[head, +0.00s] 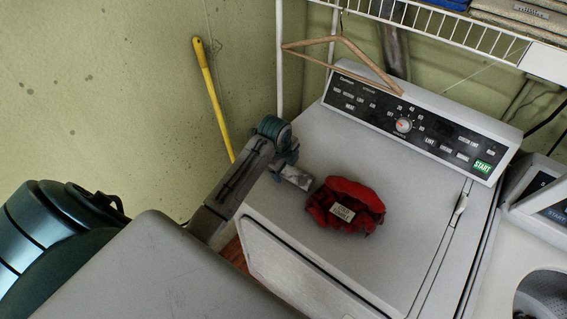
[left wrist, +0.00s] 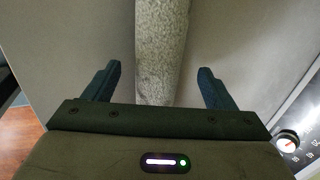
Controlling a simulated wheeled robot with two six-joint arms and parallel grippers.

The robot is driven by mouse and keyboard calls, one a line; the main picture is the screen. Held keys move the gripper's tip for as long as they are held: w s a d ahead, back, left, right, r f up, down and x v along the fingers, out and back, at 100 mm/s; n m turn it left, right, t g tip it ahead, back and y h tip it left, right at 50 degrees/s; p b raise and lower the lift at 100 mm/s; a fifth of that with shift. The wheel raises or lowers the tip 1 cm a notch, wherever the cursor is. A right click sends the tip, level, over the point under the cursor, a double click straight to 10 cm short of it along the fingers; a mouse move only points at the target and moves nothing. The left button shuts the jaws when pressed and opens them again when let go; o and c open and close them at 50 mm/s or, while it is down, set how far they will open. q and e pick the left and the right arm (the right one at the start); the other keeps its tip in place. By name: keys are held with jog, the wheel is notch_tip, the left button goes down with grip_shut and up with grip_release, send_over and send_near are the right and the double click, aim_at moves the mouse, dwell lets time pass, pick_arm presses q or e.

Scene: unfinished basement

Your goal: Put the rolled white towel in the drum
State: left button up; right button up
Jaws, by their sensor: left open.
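The rolled white towel (head: 299,178) lies on top of the left machine, beside a red cloth; my gripper hides part of it in the head view. In the left wrist view the towel (left wrist: 161,45) is a pale, rough roll running between the two fingers. My left gripper (head: 284,164) is over the towel and open, with a gap on each side of the roll in the left wrist view (left wrist: 160,78). The drum (head: 543,296) shows as a dark round opening in the white machine at the lower right, cut off by the frame. My right gripper is not in view.
A bundled red cloth (head: 343,204) with a pale label sits right of the towel. The control panel (head: 410,125) rises behind. A wire shelf (head: 470,30) with folded cloths and a wooden hanger (head: 343,42) are above. A yellow pole (head: 212,100) leans on the wall.

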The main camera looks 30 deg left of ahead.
pick_arm(q)
jog(key=shift+x, duration=0.8)
jog(key=c, duration=1.1)
jog(key=shift+r, duration=0.1)
